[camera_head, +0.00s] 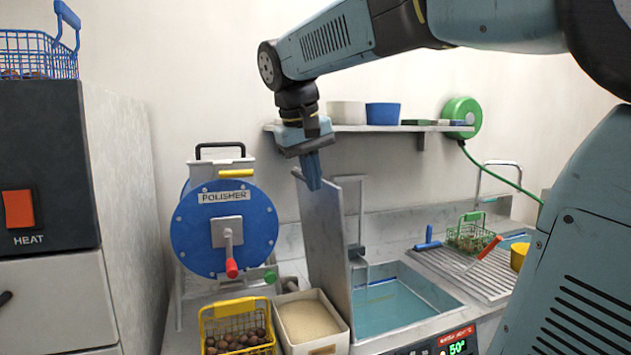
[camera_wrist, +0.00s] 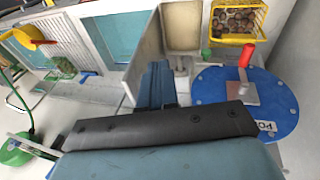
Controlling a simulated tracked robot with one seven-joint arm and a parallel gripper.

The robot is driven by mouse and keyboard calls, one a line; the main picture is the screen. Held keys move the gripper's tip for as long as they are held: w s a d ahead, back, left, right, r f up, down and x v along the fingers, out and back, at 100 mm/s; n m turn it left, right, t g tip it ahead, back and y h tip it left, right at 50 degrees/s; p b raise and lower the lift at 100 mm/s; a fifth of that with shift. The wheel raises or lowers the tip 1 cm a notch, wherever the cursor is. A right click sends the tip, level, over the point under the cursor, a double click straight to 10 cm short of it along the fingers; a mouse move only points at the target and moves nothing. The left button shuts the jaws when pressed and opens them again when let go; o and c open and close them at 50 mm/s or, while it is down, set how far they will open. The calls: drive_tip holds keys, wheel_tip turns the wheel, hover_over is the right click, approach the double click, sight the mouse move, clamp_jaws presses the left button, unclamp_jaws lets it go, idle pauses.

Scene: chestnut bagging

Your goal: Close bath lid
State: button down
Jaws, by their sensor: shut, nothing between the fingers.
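The bath (camera_head: 395,300) is a steel basin of blue-green water at the centre right, and it also shows in the wrist view (camera_wrist: 118,32). Its grey lid (camera_head: 326,235) stands up, slightly tilted, along the bath's left side, so the bath is open. My gripper (camera_head: 313,172) is shut and empty, pointing down at the top of the lid. In the wrist view my gripper (camera_wrist: 155,88) is close beside the lid's edge (camera_wrist: 146,50). I cannot tell whether the fingers touch the lid.
A blue polisher drum (camera_head: 222,250) stands left of the lid. A tan-filled bin (camera_head: 312,320) and a yellow basket of chestnuts (camera_head: 238,325) sit in front. A shelf (camera_head: 345,128) with tubs is behind my gripper. A drainboard with a green basket (camera_head: 466,235) lies to the right.

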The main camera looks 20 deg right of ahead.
drive_tip(key=w+a+r+g+h, duration=0.25)
drive_tip(key=w+r, duration=0.35)
drive_tip(key=w, duration=0.3)
drive_tip(key=d+r+x, duration=0.1)
drive_tip(key=d+x, duration=0.1)
drive_tip(key=x, duration=0.9)
drive_tip(key=shift+w+d+m+t, duration=0.15)
drive_tip(key=shift+d+m+t, duration=0.1)
drive_tip(key=shift+m+t, duration=0.1)
drive_tip(key=shift+y, duration=0.25)
